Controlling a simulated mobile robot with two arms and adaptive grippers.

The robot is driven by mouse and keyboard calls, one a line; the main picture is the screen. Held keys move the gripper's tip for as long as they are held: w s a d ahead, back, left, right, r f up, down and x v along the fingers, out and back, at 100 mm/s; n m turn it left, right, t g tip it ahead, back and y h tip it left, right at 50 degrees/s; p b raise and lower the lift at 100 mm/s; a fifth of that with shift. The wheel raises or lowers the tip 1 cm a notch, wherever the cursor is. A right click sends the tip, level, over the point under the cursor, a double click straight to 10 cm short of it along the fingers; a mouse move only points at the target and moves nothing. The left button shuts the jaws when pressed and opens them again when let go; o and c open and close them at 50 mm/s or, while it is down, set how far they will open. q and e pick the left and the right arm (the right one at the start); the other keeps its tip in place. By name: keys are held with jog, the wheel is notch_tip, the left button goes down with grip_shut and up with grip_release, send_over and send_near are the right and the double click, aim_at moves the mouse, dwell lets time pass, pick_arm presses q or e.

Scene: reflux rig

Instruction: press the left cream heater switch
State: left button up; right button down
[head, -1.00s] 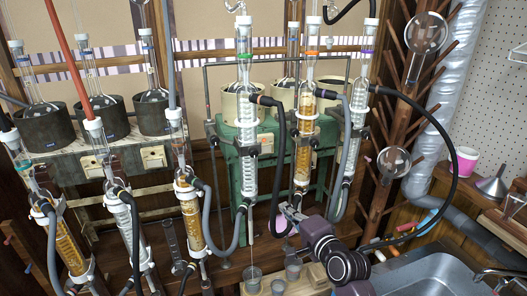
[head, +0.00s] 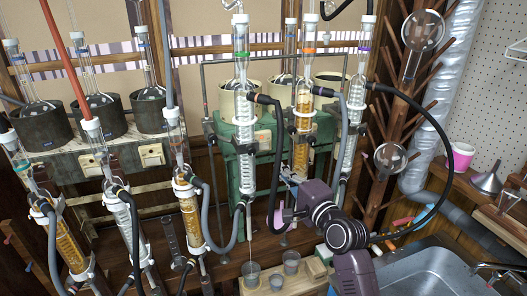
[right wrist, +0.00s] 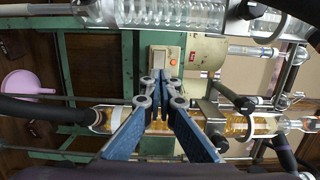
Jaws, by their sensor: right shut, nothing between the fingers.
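Three cream heaters stand on the green rig; the left one (head: 238,103) is behind a glass condenser. A cream switch plate with an orange-red button (head: 263,140) sits on the green front below it. My right gripper (head: 289,181) is below and right of this plate, in front of the green rig. In the right wrist view my right gripper (right wrist: 159,79) is shut and empty. Its tips overlap the lower edge of a cream switch plate (right wrist: 164,60) with an orange-red button; contact cannot be told. My left gripper is not in view.
Glass condensers, such as the amber one (head: 302,120), and black hoses (head: 278,150) hang close around my right gripper. Beakers (head: 251,273) stand on a wooden block below. A metal sink (head: 430,275) is at the lower right.

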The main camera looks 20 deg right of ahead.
aim_at(262, 147)
jog(key=w+p, duration=0.1)
jog(key=w, duration=0.2)
jog(key=w+a, duration=0.1)
jog(key=w, duration=0.3)
jog(key=w+a+p, duration=0.1)
jog(key=w, duration=0.3)
jog(key=shift+p, duration=0.3)
